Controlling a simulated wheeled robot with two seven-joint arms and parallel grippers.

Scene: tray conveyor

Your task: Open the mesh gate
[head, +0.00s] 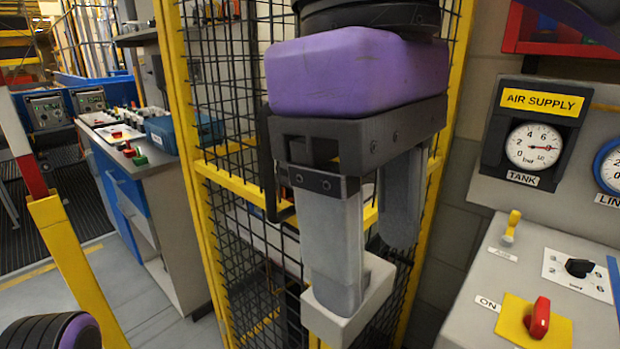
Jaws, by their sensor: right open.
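The mesh gate (244,187) stands upright in front of me, with a yellow frame, a yellow crossbar and black wire mesh. It looks closed, though my gripper covers much of its middle. A black bar shaped like a pull handle (268,165) shows at the left edge of my right gripper; the rest of it is hidden. My right gripper (372,262) has a purple body and two grey fingers, spread apart and pointing down in front of the gate. A light grey block shows at the nearer fingertip; I cannot tell whether it belongs to the finger. My left gripper is out of view.
At the right, a grey panel holds an air supply gauge (533,146), a red knob (538,317) and a yellow toggle (511,226). At the left stand a workbench (160,215) with small parts and a yellow post (75,262). Open floor lies between them.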

